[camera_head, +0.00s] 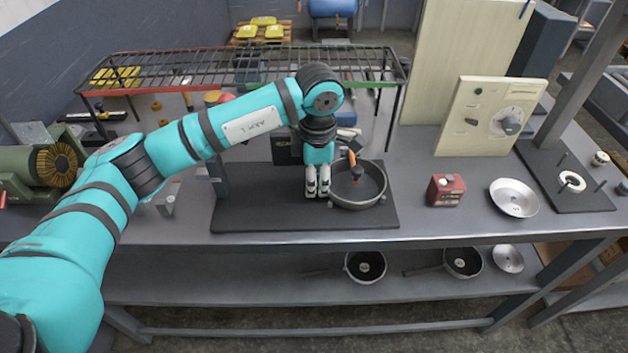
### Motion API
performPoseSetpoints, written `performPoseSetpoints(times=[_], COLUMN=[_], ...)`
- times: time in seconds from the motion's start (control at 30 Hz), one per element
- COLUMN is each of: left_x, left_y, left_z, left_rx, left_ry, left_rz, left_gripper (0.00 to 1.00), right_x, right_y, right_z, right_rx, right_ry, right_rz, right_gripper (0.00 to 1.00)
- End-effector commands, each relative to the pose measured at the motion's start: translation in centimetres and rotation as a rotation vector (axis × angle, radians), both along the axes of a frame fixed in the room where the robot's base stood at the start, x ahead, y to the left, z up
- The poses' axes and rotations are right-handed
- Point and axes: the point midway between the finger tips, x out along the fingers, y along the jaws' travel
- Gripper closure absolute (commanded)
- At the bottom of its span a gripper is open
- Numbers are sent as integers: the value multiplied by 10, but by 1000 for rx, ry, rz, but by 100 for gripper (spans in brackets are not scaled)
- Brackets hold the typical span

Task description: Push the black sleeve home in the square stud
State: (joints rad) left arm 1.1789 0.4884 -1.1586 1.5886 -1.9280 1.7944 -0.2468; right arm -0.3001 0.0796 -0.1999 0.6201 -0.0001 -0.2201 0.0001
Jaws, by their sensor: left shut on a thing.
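My left gripper (317,194) points down at the left rim of a dark grey pan (372,203). Its fingers are shut on the pan's rim. The pan sits on a black mat (250,214) on the workbench. A small orange and black thing (354,168) stands in or just behind the pan; its lower end is too small to make out. I cannot make out a black sleeve or a square stud in this view. My right gripper is not in view.
A dark board (555,196) with pegs and a white ring lies farther right. A wire rack (180,67) spans the back. More pans (365,266) sit on the lower shelf.

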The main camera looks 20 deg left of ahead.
Motion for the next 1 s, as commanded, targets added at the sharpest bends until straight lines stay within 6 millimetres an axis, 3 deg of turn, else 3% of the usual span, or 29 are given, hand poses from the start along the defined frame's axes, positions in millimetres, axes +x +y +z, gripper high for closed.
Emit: performPoseSetpoints(times=[0.13, 0.17, 0.33, 0.73, 1.0], left_x=[3, 3, 3, 2, 0], left_y=[-1, -1, -1, -1, -2], left_z=[3, 3, 3, 5, 42], left_rx=[-6, -7, -7, -4, -5], left_ry=[-6, -7, -7, -6, -13], left_rz=[3, 3, 3, 4, 3], left_gripper=[100, 74, 52, 51, 51], right_x=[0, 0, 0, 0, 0], right_y=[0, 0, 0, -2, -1], right_z=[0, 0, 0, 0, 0], right_rx=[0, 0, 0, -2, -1], right_ry=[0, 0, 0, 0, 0], right_rz=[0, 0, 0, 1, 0], right_gripper=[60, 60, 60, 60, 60])
